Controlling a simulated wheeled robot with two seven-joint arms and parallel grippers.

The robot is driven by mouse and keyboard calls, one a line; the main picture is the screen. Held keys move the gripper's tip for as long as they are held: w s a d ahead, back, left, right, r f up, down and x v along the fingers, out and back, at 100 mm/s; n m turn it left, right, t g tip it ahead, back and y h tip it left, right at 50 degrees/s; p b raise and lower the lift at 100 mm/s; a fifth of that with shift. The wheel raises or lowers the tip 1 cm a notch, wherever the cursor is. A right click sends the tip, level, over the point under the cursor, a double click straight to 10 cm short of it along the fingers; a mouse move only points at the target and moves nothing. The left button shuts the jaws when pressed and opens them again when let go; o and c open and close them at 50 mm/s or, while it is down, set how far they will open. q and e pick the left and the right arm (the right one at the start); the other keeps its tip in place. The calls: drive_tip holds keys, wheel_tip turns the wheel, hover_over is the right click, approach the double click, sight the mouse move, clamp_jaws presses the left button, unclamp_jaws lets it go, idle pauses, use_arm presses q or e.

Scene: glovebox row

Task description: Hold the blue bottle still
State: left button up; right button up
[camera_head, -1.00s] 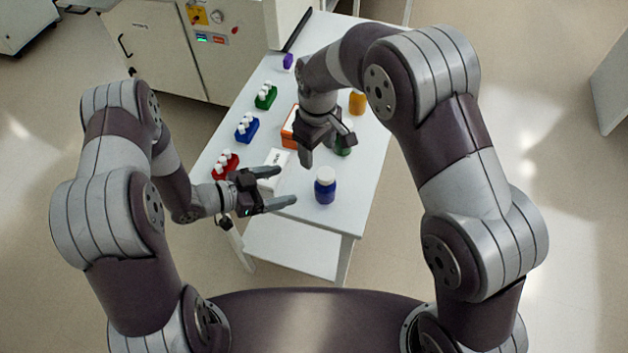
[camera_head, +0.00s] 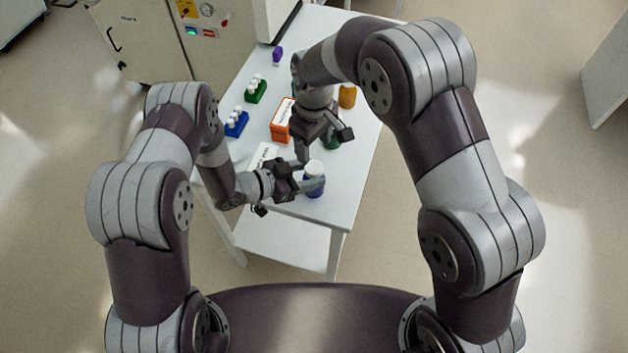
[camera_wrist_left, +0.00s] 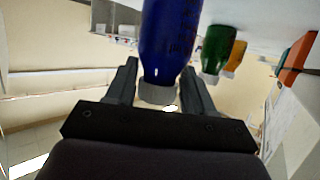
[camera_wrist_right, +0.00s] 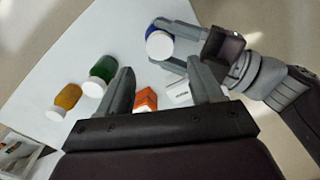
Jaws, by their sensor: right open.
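The blue bottle (camera_head: 314,187) with a white cap stands upright near the front edge of the white table. It also shows in the left wrist view (camera_wrist_left: 170,40) and in the right wrist view (camera_wrist_right: 160,44). My left gripper (camera_head: 309,175) has its fingers on both sides of the bottle, with no clear gap, and looks shut on it. The left wrist view shows the bottle between these fingers (camera_wrist_left: 160,75). My right gripper (camera_head: 316,148) is open and empty above the table, behind the bottle. It also shows in the right wrist view (camera_wrist_right: 160,85).
A green bottle (camera_wrist_right: 103,68) and an orange bottle (camera_wrist_right: 68,96) stand farther back. Green (camera_head: 257,94) and blue (camera_head: 235,128) racks line the left edge.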

sight(314, 167)
use_arm(q)
drive_tip(key=shift+s+d, duration=0.1)
clamp_jaws()
use_arm(e)
drive_tip(key=shift+d, duration=0.1)
use_arm(q)
drive_tip(key=shift+f, duration=0.1)
use_arm(e)
drive_tip(key=m, duration=0.4)
use_arm(q)
drive_tip(key=shift+s+f, duration=0.1)
use_arm(e)
drive_tip(key=shift+m, duration=0.3)
wheel_tip(314, 167, down, 8)
drive_tip(key=c, duration=1.1)
drive_tip(key=o, duration=1.2)
use_arm(q)
drive_tip(key=shift+s, duration=0.1)
